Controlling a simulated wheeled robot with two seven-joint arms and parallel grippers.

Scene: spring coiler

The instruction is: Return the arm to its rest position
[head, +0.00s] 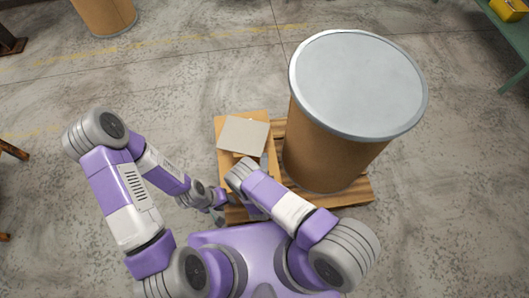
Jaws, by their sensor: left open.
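My left arm (127,205) comes in from the left, bends at its elbow (95,132) and reaches back toward the middle. My left gripper (217,210) is small in the picture, open, with nothing seen between its fingers, close to the left front edge of the wooden pallet. My right arm (290,207) stretches up and left from the shoulder, its grey joint (241,173) over the pallet area. My right gripper is hidden below that arm.
A large brown drum (330,150) with a grey lid (357,84) stands on the wooden pallet (355,192), right of my arms. A beige flat-topped item (243,135) lies left of it. Another drum (105,14) and a green table (510,30) stand farther off. Floor at left is mostly clear.

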